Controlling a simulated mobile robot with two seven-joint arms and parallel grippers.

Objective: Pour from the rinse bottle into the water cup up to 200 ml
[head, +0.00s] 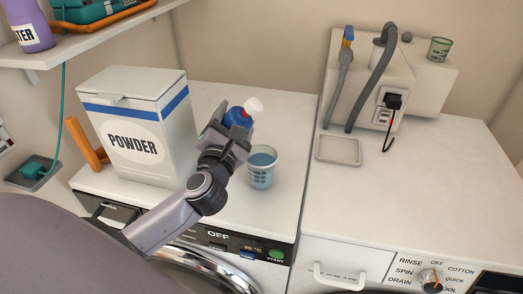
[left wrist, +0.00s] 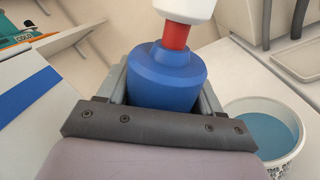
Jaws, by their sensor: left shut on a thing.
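The rinse bottle appears to be the blue bottle (head: 238,117) with a red neck and white cap. My left gripper (head: 226,138) is shut on it, beside the powder box and above the left machine's top. In the left wrist view the blue bottle (left wrist: 167,78) sits between the two fingers, its cap leaving the top of the picture. The water cup (head: 262,170) stands upright just right of the gripper, with graduation marks and blue liquid inside. It also shows in the left wrist view (left wrist: 270,130), right of the bottle. The exact level against the marks is too small to read. My right gripper is not in view.
A white POWDER box (head: 137,125) stands close left of the gripper. A small tray (head: 338,149) lies on the right counter, below grey hoses (head: 371,75) and a plugged socket. A green cup (head: 439,48) stands at the back right. The right counter's front is clear.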

